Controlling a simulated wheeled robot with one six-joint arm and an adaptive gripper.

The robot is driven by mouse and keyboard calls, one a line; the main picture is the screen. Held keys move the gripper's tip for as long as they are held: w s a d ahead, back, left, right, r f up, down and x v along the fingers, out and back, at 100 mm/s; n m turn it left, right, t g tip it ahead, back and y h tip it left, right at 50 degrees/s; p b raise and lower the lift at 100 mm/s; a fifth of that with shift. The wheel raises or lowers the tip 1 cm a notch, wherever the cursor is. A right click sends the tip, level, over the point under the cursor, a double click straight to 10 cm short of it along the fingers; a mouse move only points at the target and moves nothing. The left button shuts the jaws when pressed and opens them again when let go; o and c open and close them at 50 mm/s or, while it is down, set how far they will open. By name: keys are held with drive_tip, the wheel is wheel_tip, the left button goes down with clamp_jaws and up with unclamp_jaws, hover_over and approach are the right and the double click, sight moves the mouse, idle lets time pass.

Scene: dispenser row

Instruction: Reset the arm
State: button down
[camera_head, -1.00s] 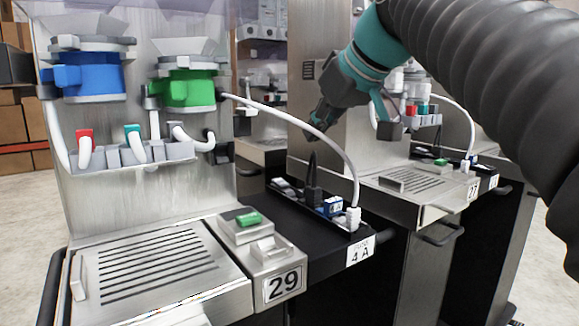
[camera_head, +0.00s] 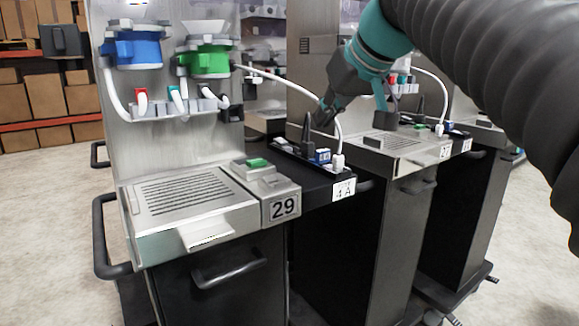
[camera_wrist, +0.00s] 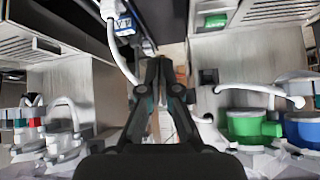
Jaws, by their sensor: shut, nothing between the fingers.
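My arm reaches in from the upper right of the head view, its dark ribbed sleeve in front and a teal wrist joint beyond it. My gripper (camera_head: 326,118) points down and left, close to the white cable above the power strip. In the wrist view my gripper (camera_wrist: 160,65) is shut, with its dark fingers together and nothing between them. The white cable runs beside the fingers there. I cannot tell whether they touch.
Dispenser station 29 (camera_head: 190,196) stands at left with a blue valve (camera_head: 138,50) and a green valve (camera_head: 208,62). A power strip (camera_head: 300,152) with plugs lies on the black ledge marked 4 A. Station 27 (camera_head: 405,144) stands behind. Boxes fill shelves at far left; open floor lies at left and right.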

drive_tip(key=shift+m+g+h, duration=0.4)
drive_tip(key=shift+m+h, duration=0.2)
drive_tip(key=shift+m, duration=0.3)
drive_tip(key=f, duration=0.2)
drive_tip(key=d+f, duration=0.1)
drive_tip(key=f, duration=0.4)
drive_tip(key=shift+s+d+f, duration=0.15)
drive_tip(key=shift+d+f, duration=0.1)
drive_tip(key=shift+d, duration=0.1)
drive_tip(key=s+d+f+m+h, duration=0.1)
drive_tip(key=s+d+f, duration=0.3)
drive_tip(key=s+f, duration=0.6)
drive_tip(key=s+d+f+m+g+h, duration=0.1)
drive_tip(key=s+d+f+m+h, duration=0.1)
drive_tip(key=s+f, duration=0.8)
wheel_tip(320, 180, down, 6)
drive_tip(key=shift+s+d+f, duration=0.1)
drive_tip(key=shift+s+d, duration=0.3)
drive_tip(key=shift+d, duration=0.5)
